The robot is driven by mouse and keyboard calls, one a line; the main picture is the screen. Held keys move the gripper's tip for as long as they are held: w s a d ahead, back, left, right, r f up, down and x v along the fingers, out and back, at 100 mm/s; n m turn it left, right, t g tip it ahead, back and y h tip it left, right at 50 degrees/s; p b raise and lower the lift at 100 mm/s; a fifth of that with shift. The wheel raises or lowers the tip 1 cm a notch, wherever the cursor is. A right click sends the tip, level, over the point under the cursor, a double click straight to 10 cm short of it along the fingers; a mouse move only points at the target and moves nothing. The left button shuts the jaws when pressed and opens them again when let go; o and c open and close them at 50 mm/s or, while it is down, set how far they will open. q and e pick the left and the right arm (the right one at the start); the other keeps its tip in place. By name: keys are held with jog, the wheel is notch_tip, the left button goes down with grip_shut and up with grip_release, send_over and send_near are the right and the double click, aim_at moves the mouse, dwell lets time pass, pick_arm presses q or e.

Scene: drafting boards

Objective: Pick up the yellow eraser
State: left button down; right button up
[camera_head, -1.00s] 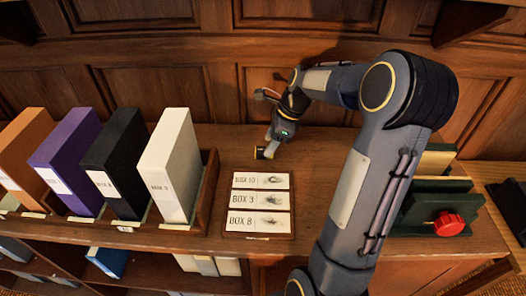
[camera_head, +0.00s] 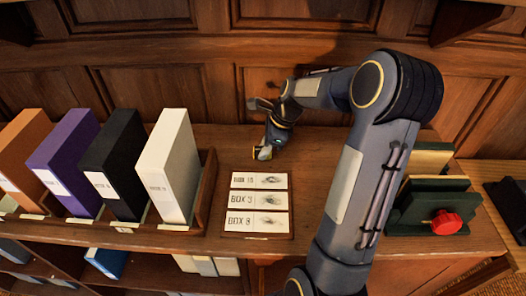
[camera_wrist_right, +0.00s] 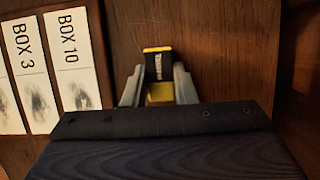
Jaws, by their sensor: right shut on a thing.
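The yellow eraser (camera_wrist_right: 157,52) has a dark band with lettering around its middle. In the right wrist view it sits between the two grey fingers of my right gripper (camera_wrist_right: 159,78), which is shut on it. In the head view the right gripper (camera_head: 267,149) points down over the wooden cabinet top, behind the card tray, with the eraser (camera_head: 264,153) small and partly hidden at its tips. I cannot tell whether the eraser touches the wood. My left gripper is not in view.
A tray of labelled cards (camera_head: 232,209) lies in front of the gripper. Box files, the white one (camera_head: 171,168) nearest, stand in a rack at left. A green stand with a red knob (camera_head: 446,222) is at right. Wood panelling rises behind.

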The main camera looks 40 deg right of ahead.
jog(key=shift+r, duration=0.15)
jog(key=shift+r, duration=0.25)
notch_tip(320, 180, up, 2)
jog(key=shift+r, duration=0.1)
jog(key=s+a+r, duration=0.4)
jog(key=s+r, duration=0.6)
jog(key=s, duration=0.3)
jog(key=shift+s+a+b, duration=0.15)
jog(key=shift+a+b, duration=0.05)
jog(key=shift+b, duration=0.25)
